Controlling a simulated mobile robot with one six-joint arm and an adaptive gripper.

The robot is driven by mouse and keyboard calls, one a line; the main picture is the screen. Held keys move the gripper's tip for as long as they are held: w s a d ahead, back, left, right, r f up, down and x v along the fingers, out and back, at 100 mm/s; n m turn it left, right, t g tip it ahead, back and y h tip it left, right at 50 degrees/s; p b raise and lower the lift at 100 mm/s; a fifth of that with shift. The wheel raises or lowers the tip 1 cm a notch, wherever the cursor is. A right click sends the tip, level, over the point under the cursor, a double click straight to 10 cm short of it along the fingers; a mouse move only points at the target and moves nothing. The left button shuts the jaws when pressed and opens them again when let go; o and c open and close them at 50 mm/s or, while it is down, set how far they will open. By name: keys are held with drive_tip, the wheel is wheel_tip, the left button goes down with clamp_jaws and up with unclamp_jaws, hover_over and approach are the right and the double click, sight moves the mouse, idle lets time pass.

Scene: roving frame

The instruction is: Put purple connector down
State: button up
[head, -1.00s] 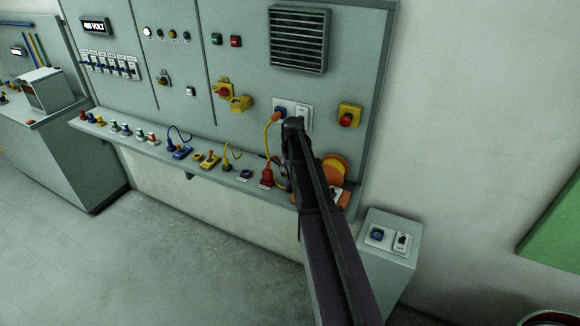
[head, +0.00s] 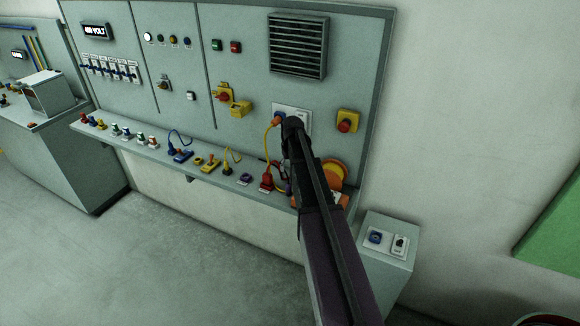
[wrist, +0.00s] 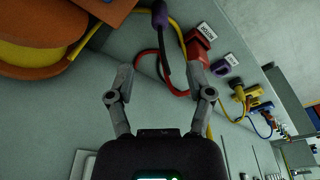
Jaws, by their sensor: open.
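The purple connector (wrist: 159,14) shows at the top edge of the wrist view, with a dark cable running from it down between my fingers. My gripper (wrist: 158,70) is open, and the connector lies beyond its fingertips, apart from them. I cannot tell how the connector rests. In the head view my gripper (head: 292,122) is seen from behind in front of the wall sockets, and its fingers are mostly hidden by my arm. A separate purple piece (wrist: 222,68) sits by a white label on the shelf; it also shows in the head view (head: 245,179).
A red connector (head: 266,182) stands on the shelf (head: 215,177), with a yellow cable rising to the wall socket. An orange reel (head: 335,173) is partly behind my arm. Blue and yellow connectors lie further left. A grey box (head: 386,252) with sockets stands at lower right.

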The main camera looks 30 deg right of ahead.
drive_tip(key=s+a+n+g, duration=0.1)
drive_tip(key=s+a, duration=2.2)
drive_tip(key=shift+s+f+g, duration=0.15)
drive_tip(key=shift+s+g, duration=0.2)
drive_tip(key=shift+g, duration=0.05)
